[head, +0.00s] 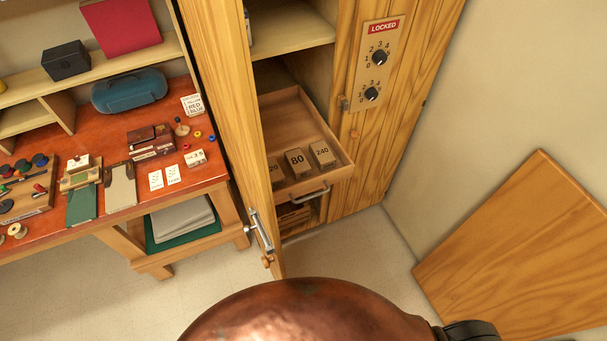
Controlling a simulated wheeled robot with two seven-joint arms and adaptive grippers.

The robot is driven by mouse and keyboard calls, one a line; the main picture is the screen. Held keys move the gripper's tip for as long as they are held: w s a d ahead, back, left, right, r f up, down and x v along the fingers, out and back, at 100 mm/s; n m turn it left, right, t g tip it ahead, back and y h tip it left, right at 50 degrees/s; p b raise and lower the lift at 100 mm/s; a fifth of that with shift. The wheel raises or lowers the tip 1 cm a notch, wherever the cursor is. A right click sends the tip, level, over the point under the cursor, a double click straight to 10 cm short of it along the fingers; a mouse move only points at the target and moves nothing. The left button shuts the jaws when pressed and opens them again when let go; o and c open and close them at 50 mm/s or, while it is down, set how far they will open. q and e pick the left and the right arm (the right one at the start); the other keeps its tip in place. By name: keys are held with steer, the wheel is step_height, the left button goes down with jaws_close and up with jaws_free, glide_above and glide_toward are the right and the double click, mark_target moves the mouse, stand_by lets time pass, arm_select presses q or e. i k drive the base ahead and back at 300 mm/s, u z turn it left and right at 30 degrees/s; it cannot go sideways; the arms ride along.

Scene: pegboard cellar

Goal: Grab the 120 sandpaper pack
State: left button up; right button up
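Three sandpaper packs lie in a row in a pulled-out wooden drawer (335,180) of the tall cabinet. The leftmost pack (275,173) shows only the digits "20", because the open cabinet door covers its left part. The middle pack (297,161) reads 80. The right pack (323,154) reads 240. Neither of my grippers is in view.
The open cabinet door (228,100) stands just left of the drawer, which has a metal handle (311,195). A panel marked LOCKED (379,65) with two dials is at right. A cluttered red workbench (120,130) is at left; a wooden board (515,255) leans at right.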

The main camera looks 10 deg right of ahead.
mark_target(278, 177)
steer(key=u, duration=1.25)
steer(key=k, duration=0.5)
steer(key=z, duration=1.3)
